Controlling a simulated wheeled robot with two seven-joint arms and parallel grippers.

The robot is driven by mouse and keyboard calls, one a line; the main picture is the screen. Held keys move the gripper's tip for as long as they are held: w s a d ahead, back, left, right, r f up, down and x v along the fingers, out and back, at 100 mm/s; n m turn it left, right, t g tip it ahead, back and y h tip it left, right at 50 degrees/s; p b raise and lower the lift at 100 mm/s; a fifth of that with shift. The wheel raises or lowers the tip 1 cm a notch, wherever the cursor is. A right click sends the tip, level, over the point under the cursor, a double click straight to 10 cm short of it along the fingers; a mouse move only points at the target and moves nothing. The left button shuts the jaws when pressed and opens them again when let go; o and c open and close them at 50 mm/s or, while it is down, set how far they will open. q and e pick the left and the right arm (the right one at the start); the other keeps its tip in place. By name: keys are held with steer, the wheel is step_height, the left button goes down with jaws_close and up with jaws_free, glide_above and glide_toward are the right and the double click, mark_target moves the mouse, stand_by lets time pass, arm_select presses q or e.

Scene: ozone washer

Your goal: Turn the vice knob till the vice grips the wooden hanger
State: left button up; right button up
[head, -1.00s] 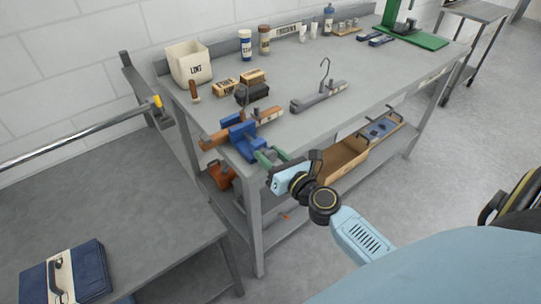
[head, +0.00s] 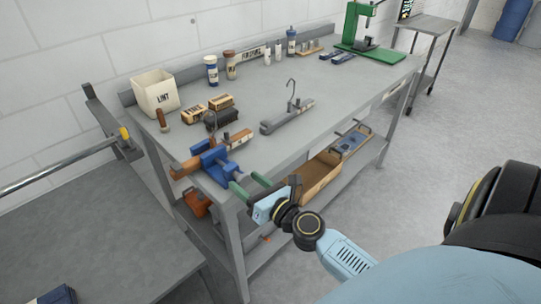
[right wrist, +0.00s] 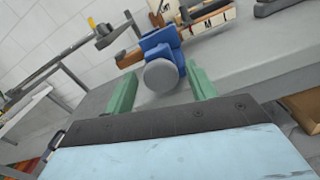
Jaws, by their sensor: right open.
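The blue vice (head: 217,165) is fixed at the near left corner of the workbench. The wooden hanger (head: 184,168) lies across it between its jaws; whether the jaws touch it I cannot tell. In the right wrist view the vice (right wrist: 160,43) shows its round grey knob (right wrist: 161,76) facing me, with part of the wooden hanger (right wrist: 128,58) behind. My right gripper (head: 250,185) is open just in front of the vice. In the right wrist view its green fingers (right wrist: 161,90) stand on either side of the knob, apart from it. My left gripper is out of view.
A grey hanger (head: 287,117) with a hook lies on the workbench (head: 330,85). Small boxes, a dark brush (head: 222,119) and a LINT bin (head: 156,93) stand behind the vice. A cardboard box (head: 317,175) sits on the lower shelf. A lower grey table (head: 90,230) is at left.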

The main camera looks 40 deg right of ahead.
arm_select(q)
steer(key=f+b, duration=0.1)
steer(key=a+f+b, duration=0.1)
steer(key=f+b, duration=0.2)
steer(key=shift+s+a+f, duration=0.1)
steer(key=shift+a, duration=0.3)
arm_select(e)
steer(key=s, duration=1.1)
steer(key=shift+s+d, duration=0.2)
steer(key=shift+d, duration=0.25)
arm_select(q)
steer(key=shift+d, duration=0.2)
arm_select(e)
steer(key=s+a+f+n+g, duration=0.1)
steer(key=s+f+n+g, duration=0.2)
steer(key=f+n, duration=0.65)
steer(key=s+a+f+n+g, duration=0.1)
steer(key=s+f+n+g, duration=0.25)
steer(key=f, duration=1.05)
steer(key=s+a+f+n+g, duration=0.25)
steer(key=f+n, duration=0.45)
steer(key=f, duration=0.4)
steer(key=s+f+n+g+h, duration=0.1)
steer(key=s+f+n+g, duration=0.3)
steer(key=s+f+n, duration=0.4)
steer(key=s+f+n+g, duration=0.4)
steer(key=s+f+n, duration=0.4)
steer(key=s+n, duration=0.4)
steer(key=shift+s+h, duration=0.4)
steer(key=shift+s, duration=0.35)
